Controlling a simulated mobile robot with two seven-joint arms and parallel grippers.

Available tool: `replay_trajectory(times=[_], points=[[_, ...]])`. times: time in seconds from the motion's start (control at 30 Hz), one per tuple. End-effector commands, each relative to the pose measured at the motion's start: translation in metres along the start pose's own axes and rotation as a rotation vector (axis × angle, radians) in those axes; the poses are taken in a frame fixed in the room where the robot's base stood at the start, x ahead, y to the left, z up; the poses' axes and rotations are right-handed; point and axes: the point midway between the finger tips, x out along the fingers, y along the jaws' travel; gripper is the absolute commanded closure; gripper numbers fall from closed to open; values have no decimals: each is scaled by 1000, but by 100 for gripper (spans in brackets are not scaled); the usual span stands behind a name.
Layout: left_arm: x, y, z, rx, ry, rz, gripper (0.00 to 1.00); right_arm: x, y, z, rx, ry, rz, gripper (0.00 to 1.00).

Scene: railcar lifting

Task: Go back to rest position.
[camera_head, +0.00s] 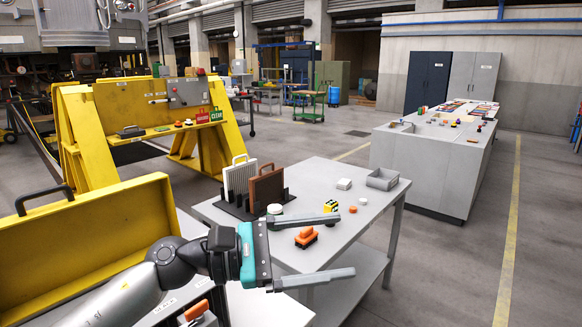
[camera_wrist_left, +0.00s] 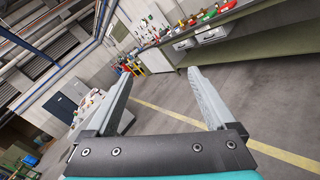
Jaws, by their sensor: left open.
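My left gripper (camera_head: 322,250) reaches in from the lower left of the head view, with a teal body and two long grey fingers. The fingers are spread wide apart with nothing between them. In the picture they overlap the front of the grey table (camera_head: 364,226). In the left wrist view the same open fingers (camera_wrist_left: 162,92) point out over the hall floor and a far bench. My right gripper shows in neither view.
On the grey table stand a rack with a white panel (camera_head: 238,178) and a brown panel (camera_head: 267,187), an orange block (camera_head: 306,236), a yellow-black block (camera_head: 331,206) and a grey tray (camera_head: 382,179). A yellow stand (camera_head: 140,108) is behind. Floor at right is clear.

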Motion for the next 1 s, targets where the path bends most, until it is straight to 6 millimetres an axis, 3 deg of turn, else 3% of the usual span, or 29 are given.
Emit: replay_trajectory(times=[0.1, 0.23, 0.37, 0.47, 0.57, 0.67, 0.77, 0.87, 0.9, 1.0], points=[[0, 16, 16, -314, -151, 214, 11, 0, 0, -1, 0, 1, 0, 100], [-18, 39, 16, -676, -310, 445, 11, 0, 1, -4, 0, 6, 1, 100], [-50, 54, -4, -1049, -469, 673, 11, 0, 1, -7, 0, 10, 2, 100], [-80, 55, -32, -1335, -594, 854, 11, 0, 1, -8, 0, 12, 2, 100], [-112, 42, -66, -1613, -718, 1042, 11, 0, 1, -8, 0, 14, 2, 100], [-144, 15, -102, -1876, -847, 1244, 11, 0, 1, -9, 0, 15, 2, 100], [-173, -26, -137, -2117, -979, 1463, 11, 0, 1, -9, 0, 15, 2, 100], [-197, -79, -164, -2327, -1114, 1707, 11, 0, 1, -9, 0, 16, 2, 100], [-206, -102, -172, 2274, 1109, -1722, 11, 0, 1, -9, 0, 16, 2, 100], [-223, -159, -183, 1994, 1020, -1639, 11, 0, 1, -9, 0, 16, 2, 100]])
